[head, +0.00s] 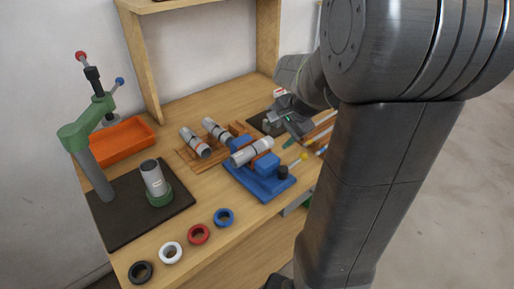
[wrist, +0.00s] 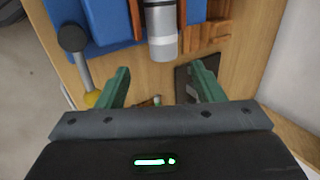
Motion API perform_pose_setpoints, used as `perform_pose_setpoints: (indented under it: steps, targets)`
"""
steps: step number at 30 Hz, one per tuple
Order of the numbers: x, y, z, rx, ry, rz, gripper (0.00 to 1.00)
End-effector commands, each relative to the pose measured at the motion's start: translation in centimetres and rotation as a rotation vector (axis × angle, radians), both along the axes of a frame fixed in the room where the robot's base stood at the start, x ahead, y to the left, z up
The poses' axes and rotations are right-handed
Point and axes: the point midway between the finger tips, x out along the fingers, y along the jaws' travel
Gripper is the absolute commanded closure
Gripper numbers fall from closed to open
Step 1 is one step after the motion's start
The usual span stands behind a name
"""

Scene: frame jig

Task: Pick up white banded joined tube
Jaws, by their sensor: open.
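In the wrist view a grey tube (wrist: 162,38) with a white band near its close end and darker bands farther up lies just beyond my fingertips, roughly centred between them. In the head view a pale tube (head: 252,151) with dark bands lies on the blue fixture (head: 262,182). I cannot tell for certain whether this is the same tube. My gripper (wrist: 162,84) is open and empty, its green fingers apart and not touching the tube. In the head view my gripper (head: 291,122) hangs over the bench, right of the tubes.
Two more tubes (head: 195,143) (head: 216,130) lie on a wooden rack. A tube (head: 154,178) stands in a green ring on a dark mat beside a green press (head: 85,135). An orange tray (head: 120,144) stands behind. Several coloured rings (head: 199,234) line the front edge.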

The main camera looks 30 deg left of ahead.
Motion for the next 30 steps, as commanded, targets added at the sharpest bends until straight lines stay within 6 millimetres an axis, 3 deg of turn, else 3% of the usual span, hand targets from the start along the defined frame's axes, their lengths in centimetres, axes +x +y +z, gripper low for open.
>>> perform_pose_setpoints:
  steps: [8, 16, 26, 30]
  targets:
    - [0.1, 1.3, -1.7, -0.001, 0.0, 0.002, 0.39]
    - [0.4, 3.4, -4.7, -0.002, 0.002, 0.001, 0.39]
    - [0.6, 3.7, -5.1, 0.0, -0.002, 0.0, 0.39]
    - [0.6, 3.6, -5.1, -0.001, -0.001, 0.0, 0.64]
